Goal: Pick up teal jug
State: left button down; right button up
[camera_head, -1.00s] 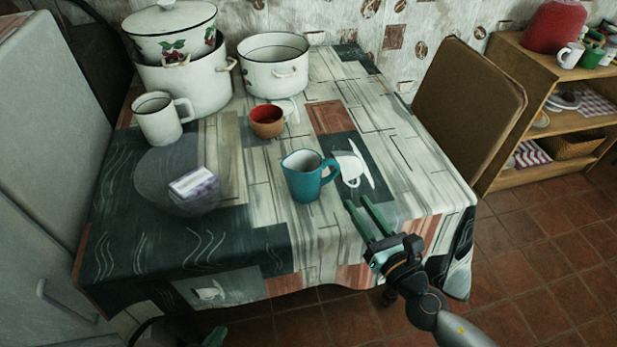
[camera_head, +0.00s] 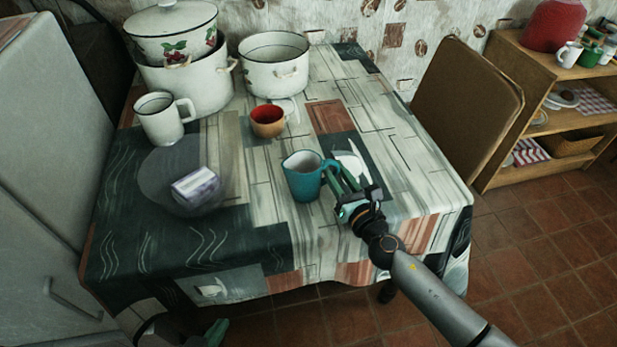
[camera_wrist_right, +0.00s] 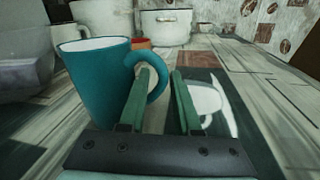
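The teal jug (camera_head: 303,180) stands upright on the table, its handle (camera_head: 329,172) pointing right. It also shows in the right wrist view (camera_wrist_right: 97,88), close on the left. My right gripper (camera_head: 340,174) is open at the handle side. In the right wrist view, the right part of the handle lies between my fingers (camera_wrist_right: 163,72). The left finger overlaps the handle's opening; I cannot tell whether it is inside the loop or touching. My left gripper (camera_head: 216,332) shows only partly at the bottom edge, away from the jug.
A red-and-orange cup (camera_head: 267,122) stands behind the jug. A white mug (camera_head: 160,120) and white pots (camera_head: 273,70) stand at the back left. A glass bowl (camera_head: 165,190) with a wrapped block (camera_head: 196,187) is left of the jug. The table's right front (camera_head: 410,200) is clear.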

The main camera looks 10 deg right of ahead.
grip_shut()
dwell(1.4)
